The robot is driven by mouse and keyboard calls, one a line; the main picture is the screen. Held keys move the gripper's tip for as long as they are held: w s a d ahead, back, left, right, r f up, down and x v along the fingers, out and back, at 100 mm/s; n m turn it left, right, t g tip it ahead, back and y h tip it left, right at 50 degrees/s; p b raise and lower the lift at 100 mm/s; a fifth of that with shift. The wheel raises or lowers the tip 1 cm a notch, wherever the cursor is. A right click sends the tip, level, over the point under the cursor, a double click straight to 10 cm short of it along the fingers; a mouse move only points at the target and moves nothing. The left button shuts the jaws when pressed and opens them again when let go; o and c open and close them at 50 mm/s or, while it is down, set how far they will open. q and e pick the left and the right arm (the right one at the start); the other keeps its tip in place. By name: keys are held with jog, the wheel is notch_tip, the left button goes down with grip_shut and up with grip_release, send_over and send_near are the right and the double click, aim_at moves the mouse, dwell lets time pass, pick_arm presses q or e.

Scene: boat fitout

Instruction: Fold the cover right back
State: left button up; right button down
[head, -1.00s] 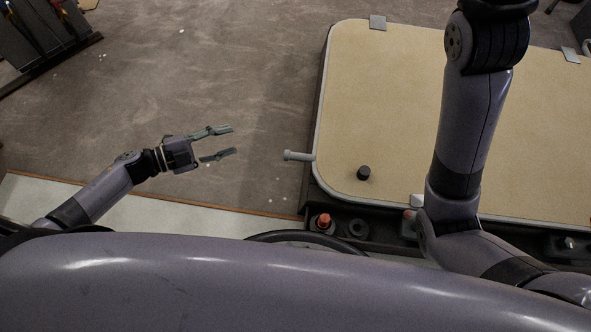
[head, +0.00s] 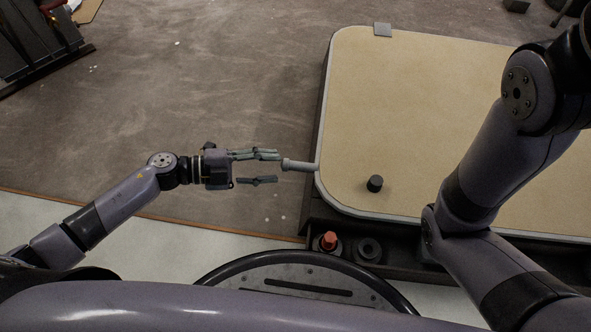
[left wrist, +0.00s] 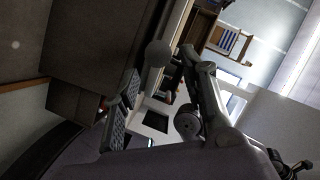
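The cover (head: 430,110) is a large beige panel with a pale rim, lying flat on a dark base at the right of the head view. A grey peg-like handle (head: 300,165) sticks out from its left edge. My left gripper (head: 276,168) is open and empty, its fingertips at the handle's free end, which lies roughly level with the gap. In the left wrist view, a round grey end (left wrist: 157,53), likely the handle's, shows near the open fingers (left wrist: 160,70). My right arm crosses over the cover; its gripper is out of view.
A short black knob (head: 375,184) stands on the cover, and a grey tab (head: 382,30) sits at its far edge. A red button (head: 329,240) and a black ring (head: 369,249) are on the near ledge. Open floor lies left of the cover.

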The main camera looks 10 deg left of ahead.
aim_at(284, 167)
pick_arm(q)
jog(key=b+x, duration=0.2)
jog(key=x, duration=0.4)
jog(key=shift+f, duration=0.1)
jog(key=shift+w+d+b, duration=0.2)
jog(key=shift+d+b, duration=0.1)
jog(key=shift+d, duration=0.2)
jog(key=shift+c, duration=0.5)
grip_shut()
